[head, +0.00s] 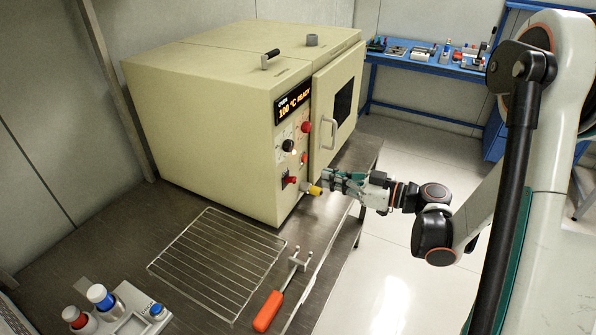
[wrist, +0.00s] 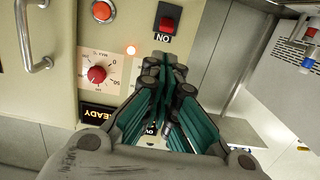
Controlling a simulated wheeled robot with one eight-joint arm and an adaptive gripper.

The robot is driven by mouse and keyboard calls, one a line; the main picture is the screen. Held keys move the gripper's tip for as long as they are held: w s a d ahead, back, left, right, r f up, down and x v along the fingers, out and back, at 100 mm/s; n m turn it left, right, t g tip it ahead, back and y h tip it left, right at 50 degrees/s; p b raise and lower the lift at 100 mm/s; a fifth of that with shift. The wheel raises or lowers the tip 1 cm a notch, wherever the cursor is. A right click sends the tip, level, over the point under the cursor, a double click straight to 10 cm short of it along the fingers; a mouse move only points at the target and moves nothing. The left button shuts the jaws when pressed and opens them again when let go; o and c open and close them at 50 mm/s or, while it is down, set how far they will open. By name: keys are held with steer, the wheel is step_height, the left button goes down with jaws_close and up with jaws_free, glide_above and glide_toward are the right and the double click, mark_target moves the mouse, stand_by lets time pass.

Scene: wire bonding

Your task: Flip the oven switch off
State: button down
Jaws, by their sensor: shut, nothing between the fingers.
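The cream oven (head: 210,120) stands on the metal bench, its display (head: 293,104) reading 100 °C READY. The red oven switch (head: 291,180) sits low on its front panel; in the wrist view the red switch (wrist: 168,24) is in a dark housing beside an ON label. My gripper (head: 324,180) is in front of the lower panel, to the right of the switch in the head view. In the wrist view my gripper (wrist: 164,62) is shut and empty, its fingertips just below the switch in the picture. I cannot tell whether they touch the panel.
A dial with a red knob (wrist: 96,75) and a glowing lamp (wrist: 131,50) are near the switch. The oven door handle (head: 327,133) stands out to the right. A wire rack (head: 218,262) and an orange-handled tool (head: 268,311) lie on the bench in front.

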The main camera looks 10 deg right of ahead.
mark_target(286, 168)
steer(key=b+x, duration=0.2)
steer(key=x, duration=0.8)
stand_by(0.3)
steer(key=shift+w, duration=0.15)
